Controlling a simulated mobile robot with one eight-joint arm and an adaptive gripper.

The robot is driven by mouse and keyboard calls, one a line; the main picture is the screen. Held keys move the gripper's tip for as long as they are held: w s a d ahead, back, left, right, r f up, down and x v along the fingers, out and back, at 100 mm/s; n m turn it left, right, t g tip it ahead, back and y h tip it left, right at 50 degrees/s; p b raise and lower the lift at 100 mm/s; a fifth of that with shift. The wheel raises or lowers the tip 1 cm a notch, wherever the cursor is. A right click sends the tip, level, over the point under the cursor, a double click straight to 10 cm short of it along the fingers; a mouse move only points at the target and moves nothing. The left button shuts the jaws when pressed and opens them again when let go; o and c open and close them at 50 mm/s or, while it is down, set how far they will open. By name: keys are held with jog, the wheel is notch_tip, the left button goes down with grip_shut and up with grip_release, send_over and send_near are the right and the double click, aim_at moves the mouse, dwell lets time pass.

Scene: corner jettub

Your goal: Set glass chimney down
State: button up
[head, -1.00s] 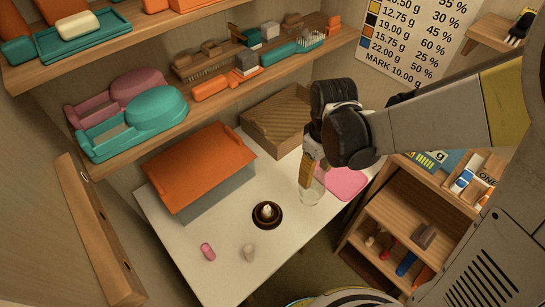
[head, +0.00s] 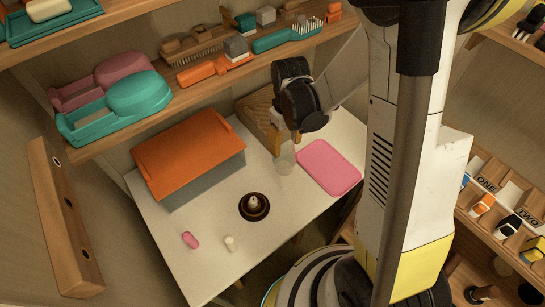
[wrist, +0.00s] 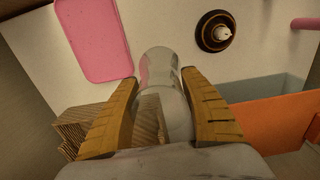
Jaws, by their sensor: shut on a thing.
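The clear glass chimney (head: 285,162) is between the fingers of my gripper (head: 288,138) over the white table (head: 212,240). In the wrist view the glass chimney (wrist: 159,66) points away from the yellow-brown fingers (wrist: 160,88), which are shut on it. I cannot tell whether its lower end touches the table. A small pale candle on a dark brown round dish (head: 246,214) stands nearer the table's front; the dish also shows in the wrist view (wrist: 204,41). The glass chimney is well apart from this dish.
A pink mat (head: 330,168) lies right of the glass chimney. A grey box with an orange lid (head: 188,158) stands left, and a brown woven box (head: 258,115) behind. A pink piece (head: 190,240) and a whitish piece (head: 230,243) lie at the front. Shelves hang above.

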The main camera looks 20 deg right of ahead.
jog(key=w+a+f, duration=0.2)
jog(key=shift+w+a+f+b, duration=0.1)
jog(key=shift+w+a+b, duration=0.05)
jog(key=shift+a+b, duration=0.2)
jog(key=shift+f+b, duration=0.8)
jog(key=shift+f, duration=1.25)
jog(key=o, duration=1.2)
